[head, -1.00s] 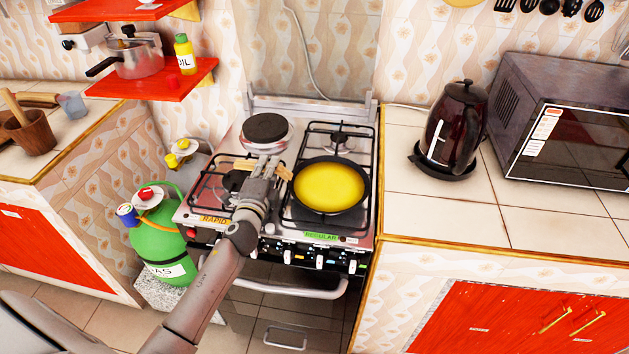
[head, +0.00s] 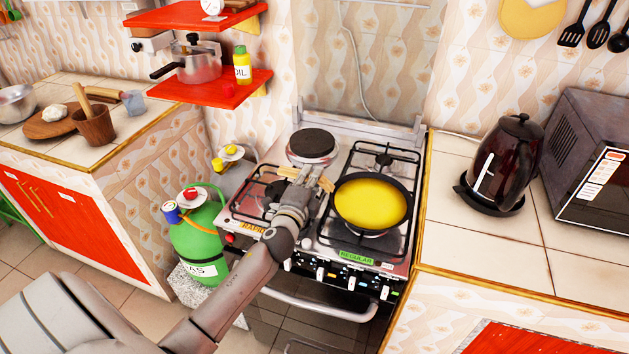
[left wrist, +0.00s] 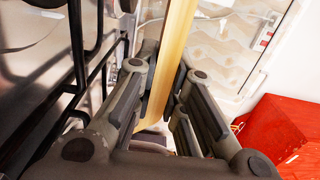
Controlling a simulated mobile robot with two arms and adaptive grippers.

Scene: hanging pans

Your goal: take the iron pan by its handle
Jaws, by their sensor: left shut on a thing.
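The iron pan (head: 371,203) is dark and round, with a yellow filling, and sits over the front right burner of the stove. Its light wooden handle (head: 326,183) points left. My left gripper (head: 301,177) is shut on the handle, and wood shows on both sides of the fingers. In the left wrist view the handle (left wrist: 178,40) runs between the two fingers of the gripper (left wrist: 165,62). I cannot tell whether the pan is clear of the grate. My right gripper is not in view.
The stove's back left hot plate (head: 311,143) is behind my gripper. A dark kettle (head: 505,160) and a microwave (head: 590,165) stand on the right counter. A green gas bottle (head: 197,235) stands left of the stove. A red shelf (head: 215,92) with a pot hangs above.

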